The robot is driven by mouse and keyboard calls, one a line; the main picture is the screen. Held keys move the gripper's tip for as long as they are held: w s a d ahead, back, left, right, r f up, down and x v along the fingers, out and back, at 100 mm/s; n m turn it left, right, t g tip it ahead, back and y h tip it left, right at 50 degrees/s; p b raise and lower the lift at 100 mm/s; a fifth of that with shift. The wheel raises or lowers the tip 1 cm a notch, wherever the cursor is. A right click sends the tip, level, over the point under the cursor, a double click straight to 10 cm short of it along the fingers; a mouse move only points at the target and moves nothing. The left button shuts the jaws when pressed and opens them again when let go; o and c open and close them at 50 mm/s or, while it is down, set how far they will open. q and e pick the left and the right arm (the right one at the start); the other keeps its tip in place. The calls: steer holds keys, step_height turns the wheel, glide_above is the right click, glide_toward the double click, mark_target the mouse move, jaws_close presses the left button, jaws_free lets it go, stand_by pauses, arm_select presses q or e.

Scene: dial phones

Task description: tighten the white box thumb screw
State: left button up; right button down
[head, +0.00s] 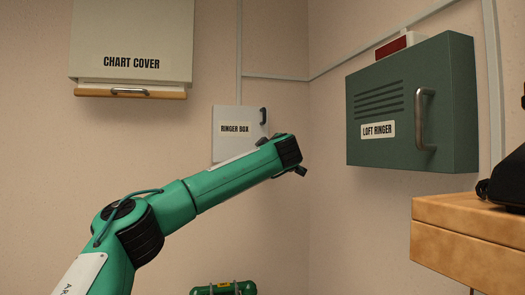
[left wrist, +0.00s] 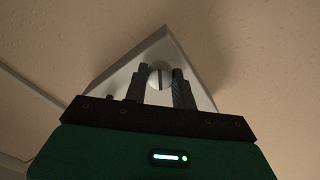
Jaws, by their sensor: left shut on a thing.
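The white box labelled RINGER BOX (head: 231,121) hangs on the wall in the head view, its lower part covered by my left arm. In the left wrist view a pale grey box face (left wrist: 130,72) shows at an angle, with a round, slotted thumb screw (left wrist: 159,75) on it. My left gripper (left wrist: 163,83) has its two dark fingers on either side of the screw head, shut on it. In the head view the fingers and screw are not clearly seen.
A CHART COVER cabinet (head: 132,40) hangs at upper left. A green LOFT RINGER box (head: 430,105) with a handle is on the right wall. A wooden top (head: 450,222) with a black phone (head: 507,182) stands at right. A green object (head: 222,288) is at bottom.

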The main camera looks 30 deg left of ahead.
arm_select(q)
steer(key=shift+m+p, duration=2.4)
steer(key=shift+m, duration=3.3)
steer(key=shift+f, duration=0.1)
steer(key=o, duration=1)
steer(key=shift+w, duration=0.1)
steer(key=shift+b+v, duration=2.9)
steer(key=shift+v, duration=4.05)
